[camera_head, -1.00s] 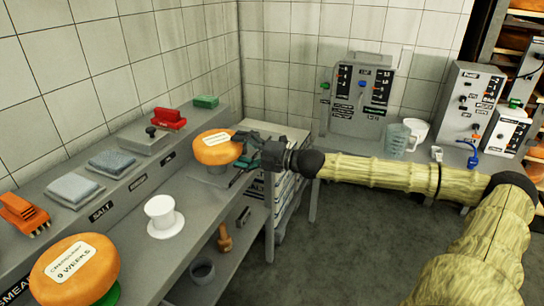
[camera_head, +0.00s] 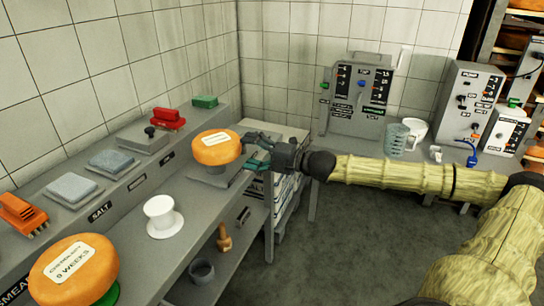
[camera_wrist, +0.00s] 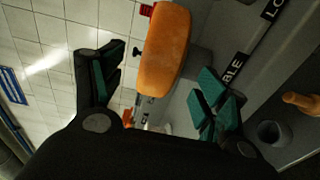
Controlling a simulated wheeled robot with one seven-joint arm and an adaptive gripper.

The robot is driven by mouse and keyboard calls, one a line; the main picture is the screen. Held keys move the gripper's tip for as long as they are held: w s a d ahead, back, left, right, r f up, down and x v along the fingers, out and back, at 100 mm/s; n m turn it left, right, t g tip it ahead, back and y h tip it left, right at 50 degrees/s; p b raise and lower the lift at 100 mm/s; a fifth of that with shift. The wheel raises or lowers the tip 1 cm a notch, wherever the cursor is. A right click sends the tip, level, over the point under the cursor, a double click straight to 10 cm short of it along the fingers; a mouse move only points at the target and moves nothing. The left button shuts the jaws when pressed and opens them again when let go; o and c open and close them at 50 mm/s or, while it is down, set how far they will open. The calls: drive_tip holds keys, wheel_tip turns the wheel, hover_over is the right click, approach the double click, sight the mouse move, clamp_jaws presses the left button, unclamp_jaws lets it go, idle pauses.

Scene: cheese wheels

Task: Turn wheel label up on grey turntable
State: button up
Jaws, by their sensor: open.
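An orange cheese wheel (camera_head: 214,153) lies flat with its white label facing up, on a grey support, seemingly the grey turntable (camera_head: 218,179), at the bench's far end. My gripper (camera_head: 254,152) is open just right of this wheel, with a small gap between them. In the wrist view the wheel (camera_wrist: 165,50) shows edge-on, ahead of and between my spread green-padded fingers. A second orange wheel (camera_head: 75,285) lies label up on a green support (camera_head: 110,295) at the front left.
A white spool-shaped stand (camera_head: 163,220) is on the bench between the wheels. A back shelf holds grey blocks (camera_head: 70,187), an orange brush (camera_head: 22,213), a red-handled item (camera_head: 168,119) and a green block (camera_head: 204,101). Control boxes (camera_head: 358,95) stand at the back right.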

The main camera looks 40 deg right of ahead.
drive_tip(key=v, duration=0.7)
idle(0.6)
drive_tip(key=shift+r, duration=0.1)
